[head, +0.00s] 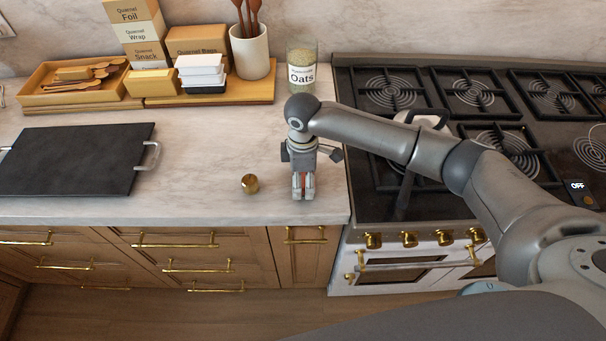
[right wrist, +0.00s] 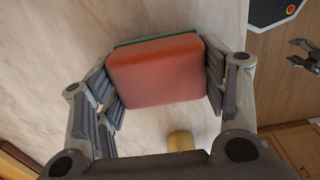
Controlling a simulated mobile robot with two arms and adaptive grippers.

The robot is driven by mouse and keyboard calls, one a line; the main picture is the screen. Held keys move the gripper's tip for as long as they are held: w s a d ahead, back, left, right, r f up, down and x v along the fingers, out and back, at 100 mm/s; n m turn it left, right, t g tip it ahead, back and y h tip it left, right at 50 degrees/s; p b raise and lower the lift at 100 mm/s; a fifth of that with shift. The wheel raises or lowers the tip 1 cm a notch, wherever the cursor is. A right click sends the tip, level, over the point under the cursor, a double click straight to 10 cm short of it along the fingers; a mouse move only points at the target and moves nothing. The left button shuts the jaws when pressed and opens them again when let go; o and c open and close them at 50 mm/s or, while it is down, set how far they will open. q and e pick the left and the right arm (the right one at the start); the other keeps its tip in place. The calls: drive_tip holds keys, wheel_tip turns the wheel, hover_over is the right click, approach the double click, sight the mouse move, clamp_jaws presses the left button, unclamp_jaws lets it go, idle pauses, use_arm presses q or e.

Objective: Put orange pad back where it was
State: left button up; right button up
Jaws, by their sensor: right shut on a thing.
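My right gripper (head: 303,190) is low over the marble counter's front edge, left of the stove. In the right wrist view its fingers (right wrist: 160,85) are shut on the orange pad (right wrist: 153,70), one on each side. The pad is a rounded block with a green layer on its far side. In the head view only a sliver of orange shows between the fingers. I cannot tell whether the pad touches the counter. My left gripper (right wrist: 304,56) shows small at the right wrist view's right edge, its fingers seemingly apart and empty.
A small gold cylinder (head: 250,183) stands just left of the right gripper. A black board (head: 75,160) lies farther left. An oats jar (head: 302,75), utensil crock (head: 250,52) and wooden tray (head: 85,100) stand at the back. The gas stove (head: 375,185) is right.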

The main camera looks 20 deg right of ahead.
sight(303, 177)
drive_tip(key=shift+f, duration=0.15)
drive_tip(key=o, duration=1)
wheel_tip(303, 177, up, 12)
drive_tip(key=b, duration=0.3)
